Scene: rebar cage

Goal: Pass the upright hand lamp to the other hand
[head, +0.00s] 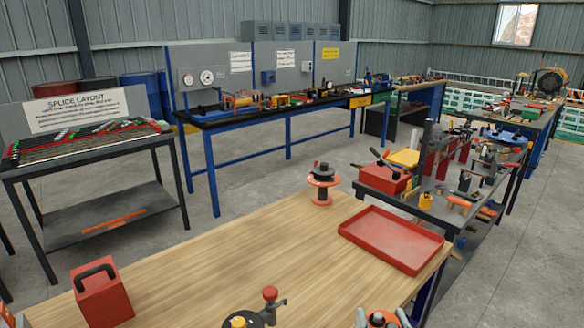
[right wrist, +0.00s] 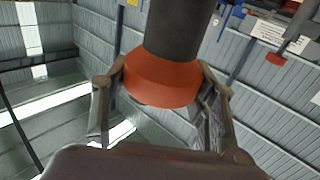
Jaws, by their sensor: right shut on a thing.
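The hand lamp, a dark cylinder with an orange-red flared collar (right wrist: 163,80), is in my right gripper (right wrist: 162,95). The right wrist view shows one finger on each side of the collar, and the dark part runs out of the top of the frame. In the head view my right gripper (head: 383,318) is at the bottom edge, right of centre, with the orange collar (head: 378,321) between its fingers. Most of the lamp is hidden or cut off there, so its tilt is hard to tell. My left gripper is in neither view.
The wooden table (head: 215,262) holds a red box with black handle (head: 103,300), an orange-black spool (head: 322,183), a red tray (head: 392,240) and a red-knobbed tool (head: 270,303). The table's middle is clear.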

